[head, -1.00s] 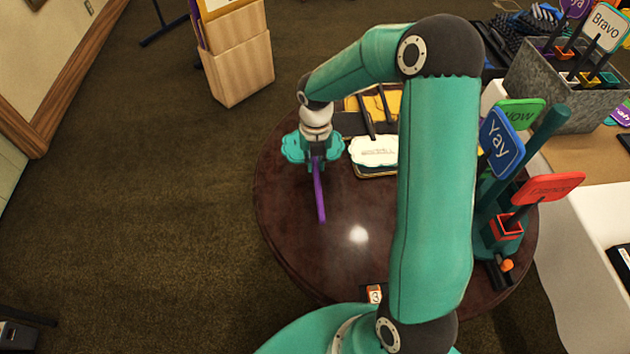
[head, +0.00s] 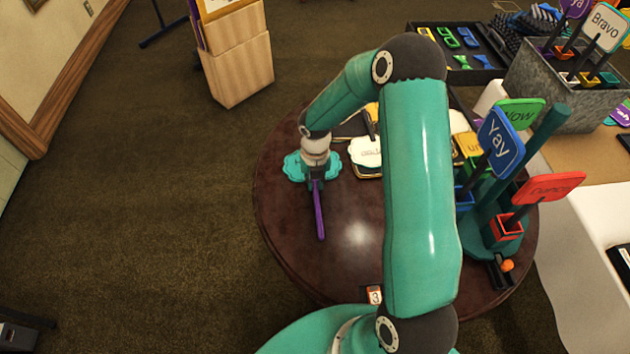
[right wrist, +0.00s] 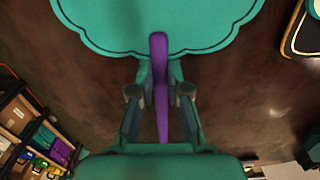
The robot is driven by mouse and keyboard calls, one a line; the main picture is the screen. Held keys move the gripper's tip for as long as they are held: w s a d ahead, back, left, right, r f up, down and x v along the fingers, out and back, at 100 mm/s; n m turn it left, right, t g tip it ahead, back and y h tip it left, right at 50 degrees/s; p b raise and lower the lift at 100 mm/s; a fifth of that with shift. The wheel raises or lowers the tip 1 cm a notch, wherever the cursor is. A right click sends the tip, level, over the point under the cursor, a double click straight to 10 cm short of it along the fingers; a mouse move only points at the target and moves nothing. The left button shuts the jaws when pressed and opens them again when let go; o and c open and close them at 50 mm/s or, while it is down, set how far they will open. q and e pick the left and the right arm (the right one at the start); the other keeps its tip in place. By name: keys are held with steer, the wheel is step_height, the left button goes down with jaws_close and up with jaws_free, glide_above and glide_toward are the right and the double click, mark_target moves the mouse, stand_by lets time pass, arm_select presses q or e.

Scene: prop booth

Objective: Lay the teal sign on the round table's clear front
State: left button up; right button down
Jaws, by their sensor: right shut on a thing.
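The teal sign has a scalloped teal board (head: 299,166) and a purple stick (head: 320,212). In the right wrist view the board (right wrist: 160,22) fills the top, and the purple stick (right wrist: 159,95) runs down between the fingers. My right gripper (right wrist: 160,92) is shut on the stick. In the head view my right gripper (head: 316,172) is over the left part of the dark round table (head: 300,235), with the stick pointing toward the front. I cannot tell whether the sign touches the table. My left gripper is not in view.
A white cloud-shaped sign (head: 365,153) lies just right of the gripper. A teal stand with a blue Yay sign (head: 500,142) and a red sign (head: 548,187) is on the table's right side. A small number 3 block (head: 375,294) sits at the front edge. The front left is bare.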

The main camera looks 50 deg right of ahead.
mark_target(315, 184)
steer(key=c, duration=1.1)
jaws_free()
steer(key=shift+c, duration=0.2)
step_height(315, 184, up, 12)
steer(key=shift+r, duration=0.1)
